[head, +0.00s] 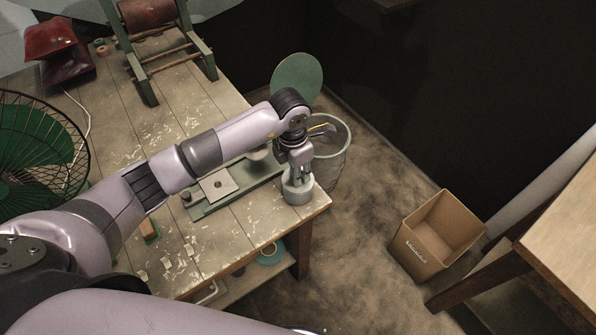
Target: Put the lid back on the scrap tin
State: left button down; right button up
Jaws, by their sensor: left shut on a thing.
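A small grey-green round tin (298,195) stands upright near the table's right front corner. My left gripper (298,177) points down right over it, with its fingers shut at the top of the tin. They appear to hold the tin's lid, but the fingers hide most of it. I cannot tell whether the lid sits flush on the rim. My right gripper is not in view.
A fan (30,145), a wooden roller frame (150,60) and a green base plate (235,190) are on the table. An open cardboard box (425,245) is at right.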

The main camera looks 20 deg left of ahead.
pick_arm(q)
jog(key=c, duration=1.4)
grip_release()
jog(key=o, duration=0.5)
jog(key=shift+c, duration=0.2)
jog(key=shift+r, duration=0.15)
jog(key=shift+r+p, duration=2.15)
jog(key=shift+r, duration=1.2)
jog(key=shift+c, duration=0.5)
